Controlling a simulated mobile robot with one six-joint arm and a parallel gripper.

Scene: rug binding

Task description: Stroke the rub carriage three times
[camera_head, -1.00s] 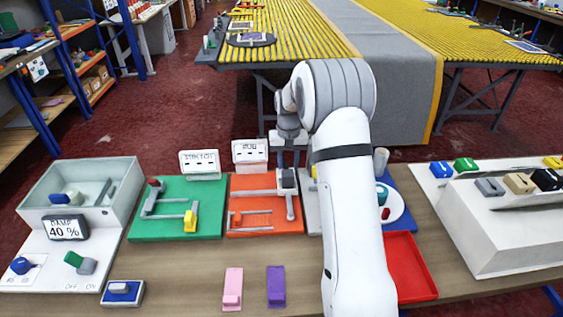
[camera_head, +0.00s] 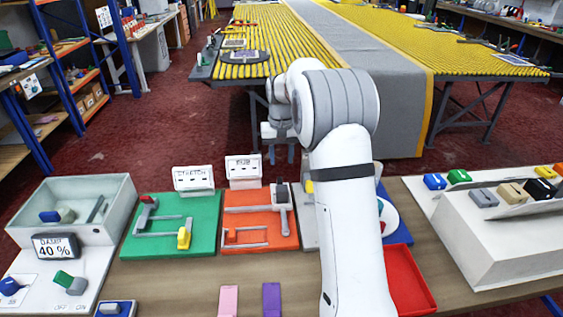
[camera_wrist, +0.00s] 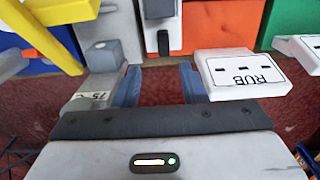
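In the wrist view the carriage (camera_wrist: 163,10), with a black knob, is ahead of the fingers on the orange board, and the RUB sign (camera_wrist: 243,72) is right of the right finger. My gripper (camera_head: 281,156) is open and empty, beyond the board's back edge. Its two blue-grey fingers (camera_wrist: 158,88) are apart with nothing between them.
A green STRETCH board (camera_head: 172,242) lies left of the orange one. A grey unit with a 75 label (camera_wrist: 92,98) is close by the left finger. A red tray (camera_head: 405,280) and a white console (camera_head: 510,235) are at the right. Red floor lies behind the bench.

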